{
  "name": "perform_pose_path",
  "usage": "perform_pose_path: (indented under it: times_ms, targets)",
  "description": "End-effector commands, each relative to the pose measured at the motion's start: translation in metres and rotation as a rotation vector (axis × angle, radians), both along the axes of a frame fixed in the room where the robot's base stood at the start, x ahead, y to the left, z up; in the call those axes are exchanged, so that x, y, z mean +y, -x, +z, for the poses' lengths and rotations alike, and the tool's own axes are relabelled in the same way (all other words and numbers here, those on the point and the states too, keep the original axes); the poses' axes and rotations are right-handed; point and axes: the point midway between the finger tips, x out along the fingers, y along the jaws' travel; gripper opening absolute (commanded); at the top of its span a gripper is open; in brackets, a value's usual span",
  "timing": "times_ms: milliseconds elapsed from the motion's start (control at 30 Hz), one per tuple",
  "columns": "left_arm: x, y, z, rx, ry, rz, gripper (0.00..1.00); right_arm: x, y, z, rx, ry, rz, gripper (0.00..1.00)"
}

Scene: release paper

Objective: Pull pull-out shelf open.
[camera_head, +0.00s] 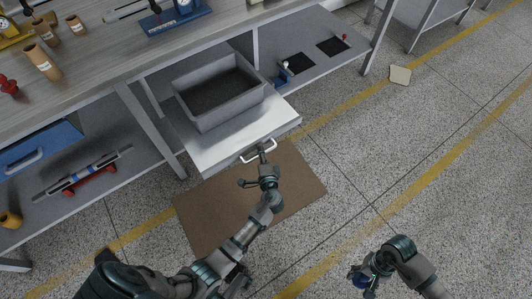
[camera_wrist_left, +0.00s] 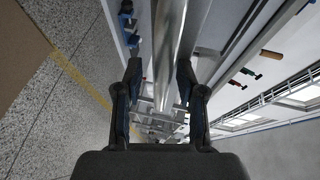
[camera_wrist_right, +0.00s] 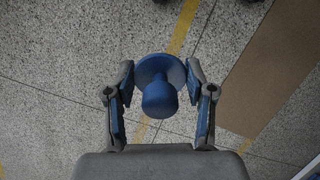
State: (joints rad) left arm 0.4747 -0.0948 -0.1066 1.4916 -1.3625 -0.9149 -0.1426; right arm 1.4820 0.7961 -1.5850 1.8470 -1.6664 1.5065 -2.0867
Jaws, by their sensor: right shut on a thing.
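The white pull-out shelf (camera_head: 225,152) juts out from under the workbench, with a metal bar handle (camera_head: 250,152) on its front edge. My left gripper (camera_head: 258,168) is at the handle with its fingers spread. In the left wrist view a shiny metal bar (camera_wrist_left: 170,50) runs between the fingertips (camera_wrist_left: 160,85), which stand apart; firm contact cannot be made out. My right gripper (camera_head: 364,276) is low at the right, away from the shelf. It is shut on a blue knob-shaped object (camera_wrist_right: 160,90), seen between its fingers in the right wrist view.
A grey bin (camera_head: 205,115) stands on the shelf. The workbench (camera_head: 110,60) carries several brown bottles and instruments. A brown mat (camera_head: 215,205) lies on the floor below the shelf. A lower rack (camera_head: 65,190) is at left. Open floor lies to the right.

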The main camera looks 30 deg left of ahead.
Motion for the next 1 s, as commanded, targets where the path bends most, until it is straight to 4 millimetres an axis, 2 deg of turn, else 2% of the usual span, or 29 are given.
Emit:
perform_pose_path:
  times_ms: [267, 367, 700, 833, 1000]
  targets:
    - [-0.003, 0.005, 0.001, 0.001, -0.002, 0.004, 0.39, -0.001, 0.0, 0.0, -0.001, -0.001, 0.0, 0.21]
    - [-0.013, 0.015, 0.003, 0.001, -0.001, 0.004, 0.39, -0.001, 0.0, 0.0, -0.001, -0.001, 0.0, 0.21]
    - [-0.063, 0.066, 0.016, 0.002, 0.001, 0.003, 0.39, -0.001, 0.0, 0.0, 0.0, -0.001, 0.0, 0.21]
    - [-0.075, 0.078, 0.019, 0.002, 0.001, 0.002, 0.39, -0.001, 0.0, 0.0, 0.0, -0.001, 0.0, 0.21]
    - [-0.08, 0.084, 0.021, 0.002, 0.0, 0.003, 0.39, 0.0, 0.0, 0.0, 0.0, 0.0, -0.001, 0.21]
